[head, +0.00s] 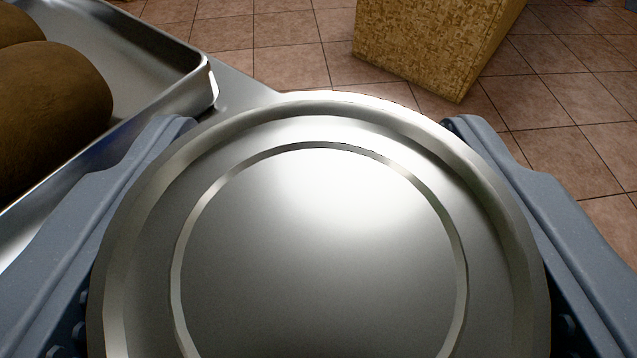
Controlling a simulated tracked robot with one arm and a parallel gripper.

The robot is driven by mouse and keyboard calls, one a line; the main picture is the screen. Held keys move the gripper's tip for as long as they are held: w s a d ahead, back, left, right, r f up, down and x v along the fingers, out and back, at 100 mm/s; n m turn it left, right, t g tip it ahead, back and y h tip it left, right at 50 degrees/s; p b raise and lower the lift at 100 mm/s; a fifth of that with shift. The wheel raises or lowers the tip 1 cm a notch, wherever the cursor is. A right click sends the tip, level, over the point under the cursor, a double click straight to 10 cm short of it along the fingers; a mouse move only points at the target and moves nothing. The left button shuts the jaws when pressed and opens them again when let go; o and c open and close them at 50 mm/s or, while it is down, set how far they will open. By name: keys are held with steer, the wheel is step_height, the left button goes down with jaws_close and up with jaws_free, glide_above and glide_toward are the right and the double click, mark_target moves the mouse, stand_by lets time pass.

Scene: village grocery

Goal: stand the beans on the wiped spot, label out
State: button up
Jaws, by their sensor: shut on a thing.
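A round metal can (320,240), seen from its flat end, fills the middle of the head view. My gripper (320,125) is shut on it, with one grey-blue finger against its left side and one against its right side. The can's label is hidden, so I cannot tell its contents or which way the label faces. No wiped spot can be made out. The can covers most of what lies beneath it, and I cannot tell whether it touches a surface.
A metal tray (190,85) with brown loaf-like things (50,105) lies at the left, close to my left finger. A grey surface (240,88) shows beside the tray. Beyond are a tan speckled box (425,45) and open tiled floor (570,95).

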steer(key=shift+f, duration=0.25)
steer(key=shift+s+d+f+b, duration=0.1)
steer(key=shift+s+f+b, duration=0.1)
steer(key=shift+f+b, duration=0.25)
steer(key=o, duration=1)
steer(key=shift+f, duration=0.2)
steer(key=shift+o, duration=0.7)
steer(key=shift+s+d+f, duration=0.1)
steer(key=shift+f, duration=0.2)
steer(key=shift+r+p, duration=0.4)
steer(key=shift+p, duration=0.1)
steer(key=v, duration=0.3)
steer(key=r+p+v, duration=0.1)
steer(key=v, duration=0.3)
steer(key=p+v, duration=0.1)
steer(key=v, duration=0.3)
steer(key=shift+w+a+r, duration=0.25)
steer(key=shift+r, duration=0.15)
steer(key=shift+s+r, duration=0.1)
steer(key=shift+s, duration=0.35)
